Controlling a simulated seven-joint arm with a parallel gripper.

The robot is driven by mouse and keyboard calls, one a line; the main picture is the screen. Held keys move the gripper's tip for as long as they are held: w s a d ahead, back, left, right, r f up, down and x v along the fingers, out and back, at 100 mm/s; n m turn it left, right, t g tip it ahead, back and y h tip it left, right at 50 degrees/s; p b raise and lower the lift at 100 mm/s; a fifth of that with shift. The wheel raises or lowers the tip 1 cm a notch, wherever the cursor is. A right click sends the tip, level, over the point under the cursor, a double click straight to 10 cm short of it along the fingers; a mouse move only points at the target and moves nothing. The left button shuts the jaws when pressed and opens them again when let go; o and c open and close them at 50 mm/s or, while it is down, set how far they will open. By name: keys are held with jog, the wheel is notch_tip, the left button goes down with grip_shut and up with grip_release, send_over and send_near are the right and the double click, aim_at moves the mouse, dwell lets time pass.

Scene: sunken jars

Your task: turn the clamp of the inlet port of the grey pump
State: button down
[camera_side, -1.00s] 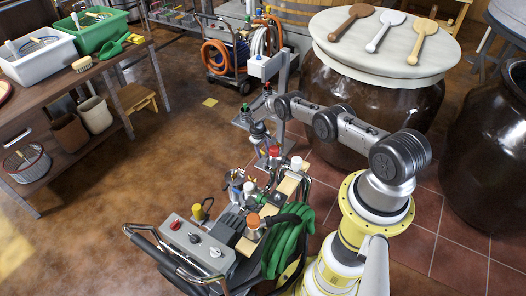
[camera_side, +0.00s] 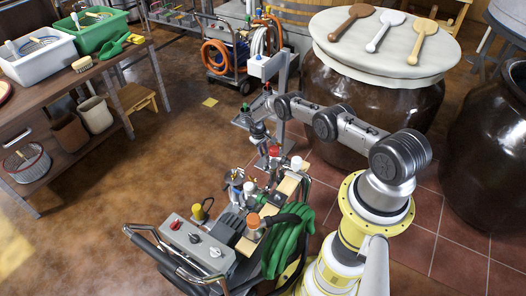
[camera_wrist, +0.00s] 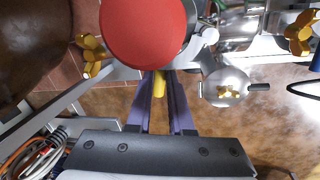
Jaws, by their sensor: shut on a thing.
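My gripper (camera_wrist: 159,88) reaches up from the bottom of the wrist view. Its two dark fingers are shut on a small yellow piece (camera_wrist: 159,82), which looks like a clamp handle. This piece sits just below a large round red cap (camera_wrist: 148,30), which hides what lies beneath. In the side view my gripper (camera_side: 265,147) is beside the red cap (camera_side: 274,151) at the far end of the cart; its fingers are too small to make out there. I cannot tell which metal body is the grey pump, or see the inlet port clearly.
Yellow wing knobs (camera_wrist: 92,55) stand left and right of the red cap, and a round metal part (camera_wrist: 227,87) with a black handle sits at right. The cart's control box (camera_side: 198,243) and green hose (camera_side: 288,240) are nearer the camera. A large covered jar (camera_side: 375,105) stands behind my arm.

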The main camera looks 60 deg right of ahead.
dwell(0.7)
jog(key=shift+s+d+m, duration=0.35)
jog(key=shift+s+m, duration=0.2)
jog(key=shift+m, duration=0.55)
jog(key=c, duration=0.8)
grip_release()
jog(key=shift+r, duration=0.1)
jog(key=r, duration=0.4)
jog(key=a+r, duration=0.1)
jog(key=r, duration=0.4)
jog(key=w+a+r, duration=0.1)
jog(key=r, duration=0.3)
jog(key=shift+a+r, duration=0.2)
jog(key=shift+w, duration=0.1)
jog(key=shift+c, duration=0.3)
